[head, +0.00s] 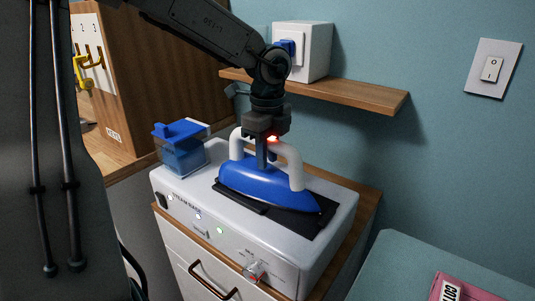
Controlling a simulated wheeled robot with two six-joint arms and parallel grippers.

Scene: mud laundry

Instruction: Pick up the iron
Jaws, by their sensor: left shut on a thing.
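The iron (262,186) has a blue body and a white arched handle. It is over a black pad (313,222) on top of the white steam station (335,211). I cannot tell whether its sole touches the pad. My left gripper (264,158) reaches down from above and is shut on the iron's handle. The fingers hide part of the handle. My right gripper is not in view.
A blue container (182,155) stands at the station's back left. A wooden shelf (350,92) with a white box (318,52) is on the wall behind. A pale green surface (405,270) with a pink item (465,288) lies at lower right.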

